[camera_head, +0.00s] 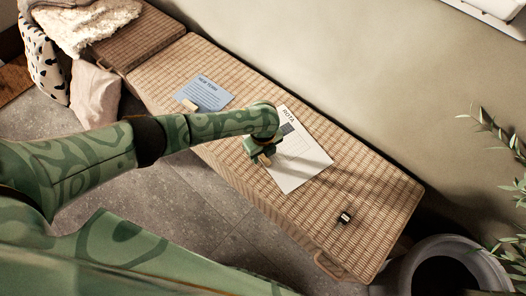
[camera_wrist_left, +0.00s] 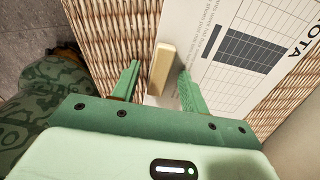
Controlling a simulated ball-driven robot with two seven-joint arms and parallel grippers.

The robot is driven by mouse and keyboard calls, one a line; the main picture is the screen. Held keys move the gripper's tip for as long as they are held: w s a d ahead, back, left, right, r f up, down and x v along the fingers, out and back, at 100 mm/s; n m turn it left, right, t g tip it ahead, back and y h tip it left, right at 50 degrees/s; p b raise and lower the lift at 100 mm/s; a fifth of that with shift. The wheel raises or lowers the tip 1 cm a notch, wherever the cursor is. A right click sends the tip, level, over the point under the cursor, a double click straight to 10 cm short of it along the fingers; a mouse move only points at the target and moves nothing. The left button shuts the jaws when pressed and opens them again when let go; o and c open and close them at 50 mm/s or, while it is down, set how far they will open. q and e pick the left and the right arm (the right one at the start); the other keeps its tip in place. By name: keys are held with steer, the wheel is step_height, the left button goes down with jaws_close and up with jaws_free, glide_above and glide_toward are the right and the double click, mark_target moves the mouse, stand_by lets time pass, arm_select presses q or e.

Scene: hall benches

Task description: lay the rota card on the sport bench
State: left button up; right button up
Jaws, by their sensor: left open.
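The rota card (camera_head: 300,168) is a white sheet headed ROTA with a grid, lying flat on the woven bench (camera_head: 230,160). It also shows in the left wrist view (camera_wrist_left: 205,65). A pale wooden block (camera_wrist_left: 162,68) sits at the card's edge. My left gripper (camera_head: 262,153) is open over that edge and hides part of the card in the head view. In the left wrist view my gripper's fingers (camera_wrist_left: 159,75) stand on either side of the block, with gaps showing; I cannot tell their height over it. My right gripper is not in view.
A blue card (camera_head: 205,93) with a wooden block (camera_head: 189,105) lies farther left on the bench. A small black object (camera_head: 345,217) lies toward the right end. A planter (camera_head: 452,262) stands beyond that end. A wall (camera_head: 350,70) runs behind. A cream blanket (camera_head: 85,25) lies upper left.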

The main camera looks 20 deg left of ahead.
arm_select(q)
step_height(320, 180, up, 8)
steer(key=p, duration=0.4)
steer(key=shift+w+f+p, duration=0.1)
steer(key=shift+p, duration=0.25)
step_height(320, 180, up, 8)
steer(key=p, duration=0.4)
steer(key=shift+r+p, duration=0.2)
steer(key=shift+p, duration=0.15)
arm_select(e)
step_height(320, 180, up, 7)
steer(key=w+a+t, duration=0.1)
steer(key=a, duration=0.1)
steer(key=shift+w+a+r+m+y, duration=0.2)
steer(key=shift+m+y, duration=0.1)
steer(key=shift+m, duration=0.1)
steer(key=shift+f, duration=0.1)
